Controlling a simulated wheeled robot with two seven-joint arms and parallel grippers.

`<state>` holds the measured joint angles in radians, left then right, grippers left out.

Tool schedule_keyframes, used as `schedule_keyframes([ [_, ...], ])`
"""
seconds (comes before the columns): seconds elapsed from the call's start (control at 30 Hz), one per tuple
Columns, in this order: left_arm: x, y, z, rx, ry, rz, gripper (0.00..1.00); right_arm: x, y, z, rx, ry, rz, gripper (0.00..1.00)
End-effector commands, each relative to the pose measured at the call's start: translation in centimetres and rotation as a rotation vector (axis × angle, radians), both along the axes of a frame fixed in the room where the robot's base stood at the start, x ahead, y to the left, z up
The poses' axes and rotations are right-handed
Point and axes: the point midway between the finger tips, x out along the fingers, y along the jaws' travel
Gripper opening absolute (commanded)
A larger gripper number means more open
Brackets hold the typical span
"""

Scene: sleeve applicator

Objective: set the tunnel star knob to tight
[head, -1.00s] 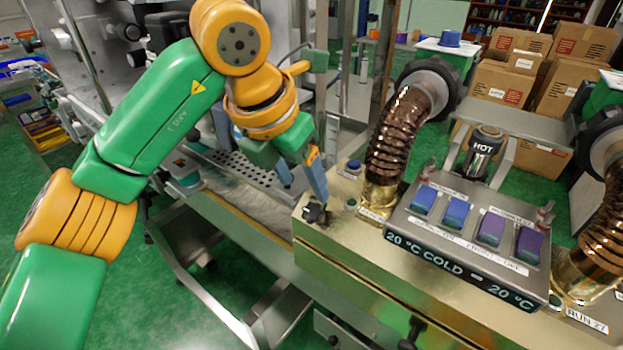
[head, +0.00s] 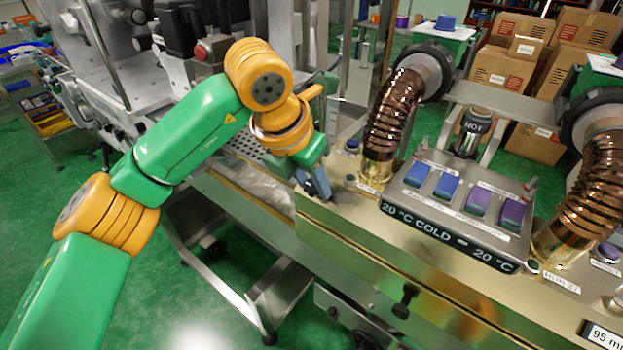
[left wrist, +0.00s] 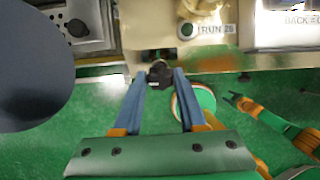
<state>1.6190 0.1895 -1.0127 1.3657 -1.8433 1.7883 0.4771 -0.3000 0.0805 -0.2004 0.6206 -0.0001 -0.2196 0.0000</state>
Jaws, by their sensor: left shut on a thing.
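The tunnel's black star knob (left wrist: 160,73) shows in the left wrist view at the front edge of the brass-coloured tunnel top, between my fingertips. My left gripper (left wrist: 160,76) has its two blue fingers on either side of the knob and is shut on it. In the head view my left gripper (head: 318,190) points down at the tunnel's near left corner and hides the knob. Any tight or loose marking by the knob is too small or covered.
A control box (head: 455,215) with blue and purple switches stands on the tunnel right of my gripper. A coppery ribbed duct (head: 388,125) rises behind it. Another dark knob (head: 404,300) sticks out of the tunnel's front face.

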Motion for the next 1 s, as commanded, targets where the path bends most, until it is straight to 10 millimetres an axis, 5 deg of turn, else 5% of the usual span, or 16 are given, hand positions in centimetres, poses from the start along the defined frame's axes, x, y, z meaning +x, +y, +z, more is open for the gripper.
schedule_keyframes([
  [0.37, 0.0, -0.1, 0.0, 0.076, -0.057, -0.120, 0.00, 0.0, 0.0, -0.4, 0.000, 0.001, 0.000, 0.50],
  [1.0, -0.2, -0.3, -0.2, 0.370, -0.277, -0.593, 0.00, 0.0, 0.0, -2.9, 0.000, 0.001, -0.001, 0.50],
])
